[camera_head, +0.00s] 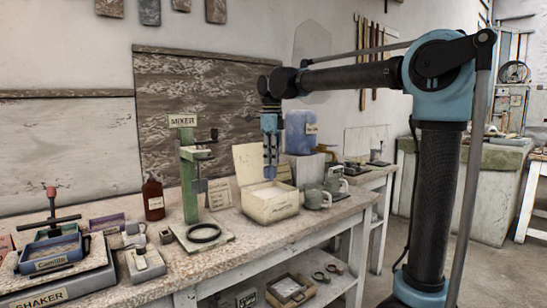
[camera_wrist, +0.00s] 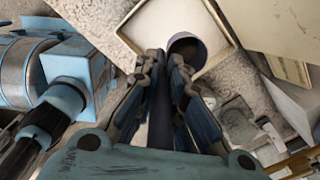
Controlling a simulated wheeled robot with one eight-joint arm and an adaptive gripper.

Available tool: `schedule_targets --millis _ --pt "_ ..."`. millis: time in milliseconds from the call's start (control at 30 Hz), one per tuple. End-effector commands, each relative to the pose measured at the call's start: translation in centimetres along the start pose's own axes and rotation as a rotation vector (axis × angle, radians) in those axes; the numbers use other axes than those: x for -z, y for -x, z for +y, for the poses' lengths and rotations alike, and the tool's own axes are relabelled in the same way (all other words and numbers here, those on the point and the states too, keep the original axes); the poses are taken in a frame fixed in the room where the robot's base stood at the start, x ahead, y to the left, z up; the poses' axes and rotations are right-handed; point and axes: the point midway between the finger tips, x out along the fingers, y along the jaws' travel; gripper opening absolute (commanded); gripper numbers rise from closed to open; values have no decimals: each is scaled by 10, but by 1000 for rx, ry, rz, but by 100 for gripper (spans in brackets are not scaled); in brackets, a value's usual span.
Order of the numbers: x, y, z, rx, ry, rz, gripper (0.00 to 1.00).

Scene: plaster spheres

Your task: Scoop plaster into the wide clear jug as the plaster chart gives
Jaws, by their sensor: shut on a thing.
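My gripper (camera_wrist: 166,72) points down and is shut on the dark handle of a scoop (camera_wrist: 187,46). The scoop's round cup is over or in the white plaster (camera_wrist: 160,25) of an open box; I cannot tell whether it touches the plaster. In the head view my gripper (camera_head: 270,172) is above this pale plaster box (camera_head: 272,208), whose lid stands up behind. Two grey-green jugs (camera_head: 315,198) stand right of the box. I cannot make out a wide clear jug. A small written card (camera_head: 219,194) stands left of the box; its text is unreadable.
A green mixer stand (camera_head: 190,185) and a brown bottle (camera_head: 153,198) are left of the box. A shaker with a blue tray (camera_head: 50,254) is at the bench's left end. A blue container (camera_head: 300,130) stands behind the jugs. The bench front (camera_head: 265,238) is clear.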

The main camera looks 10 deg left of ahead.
Motion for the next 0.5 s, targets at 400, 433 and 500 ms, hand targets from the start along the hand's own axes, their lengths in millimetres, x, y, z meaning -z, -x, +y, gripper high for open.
schedule_targets --millis 400,433,500 --pt "0 -32 0 0 1 0 0" --pt "0 -34 0 0 1 0 0" --pt "0 -40 0 0 1 0 0"
